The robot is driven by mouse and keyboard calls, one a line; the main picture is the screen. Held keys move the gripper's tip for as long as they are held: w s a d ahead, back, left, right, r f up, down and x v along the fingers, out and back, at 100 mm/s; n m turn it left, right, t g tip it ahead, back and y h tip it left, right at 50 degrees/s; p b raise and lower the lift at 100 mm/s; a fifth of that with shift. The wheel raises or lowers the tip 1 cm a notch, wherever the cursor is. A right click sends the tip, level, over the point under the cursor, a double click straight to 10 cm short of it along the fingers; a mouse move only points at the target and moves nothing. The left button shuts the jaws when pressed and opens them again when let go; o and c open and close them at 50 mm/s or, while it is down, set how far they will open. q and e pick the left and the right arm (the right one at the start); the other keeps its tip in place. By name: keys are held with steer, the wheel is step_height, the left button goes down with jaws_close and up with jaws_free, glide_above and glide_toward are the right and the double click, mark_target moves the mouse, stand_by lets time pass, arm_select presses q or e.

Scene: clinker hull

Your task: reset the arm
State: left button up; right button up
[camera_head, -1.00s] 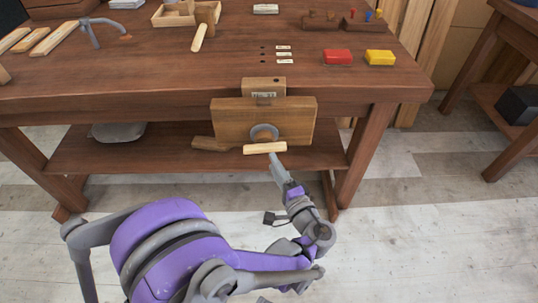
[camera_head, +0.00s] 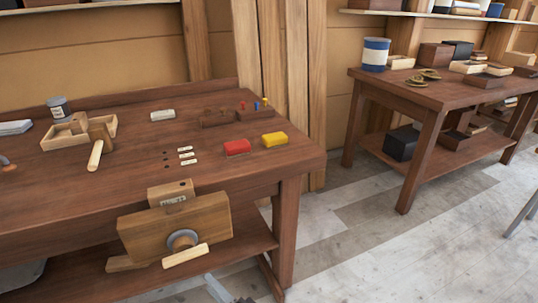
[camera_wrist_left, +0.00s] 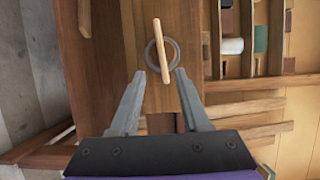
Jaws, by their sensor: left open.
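My left gripper (camera_wrist_left: 159,76) is open in the left wrist view. Its two grey fingers point at the front of the wooden vise (camera_wrist_left: 178,98), one on each side of the pale handle bar (camera_wrist_left: 162,50). I see nothing held between them, and the gap in depth to the bar is hard to judge. In the head view only a small part of the left gripper (camera_head: 217,288) shows at the bottom edge, below the vise (camera_head: 150,233) and its handle bar (camera_head: 186,256). My right gripper is in neither view.
The workbench (camera_head: 60,205) carries a red block (camera_head: 237,147), a yellow block (camera_head: 275,139), a mallet (camera_head: 97,148) and a wooden tray (camera_head: 62,142). A second table (camera_head: 440,92) stands at the right. The floor (camera_head: 375,245) between and before them is clear.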

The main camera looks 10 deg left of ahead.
arm_select(q)
steer(key=s+a+f+n+g+h, duration=0.3)
steer(key=s+a+f+g+h, duration=0.25)
steer(key=s+f, duration=0.2)
steer(key=s+d+n+h, duration=0.4)
steer(key=s+d+h, duration=0.2)
steer(key=s+h, duration=0.3)
step_height(320, 180, up, 21)
steer(key=w+p, duration=0.2)
steer(key=p, duration=1.6)
steer(key=shift+d+f, duration=0.15)
steer(key=shift+d, duration=0.05)
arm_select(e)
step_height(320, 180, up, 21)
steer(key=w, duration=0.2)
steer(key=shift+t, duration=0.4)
arm_select(q)
steer(key=shift+s+t, duration=0.1)
steer(key=shift+t, duration=0.15)
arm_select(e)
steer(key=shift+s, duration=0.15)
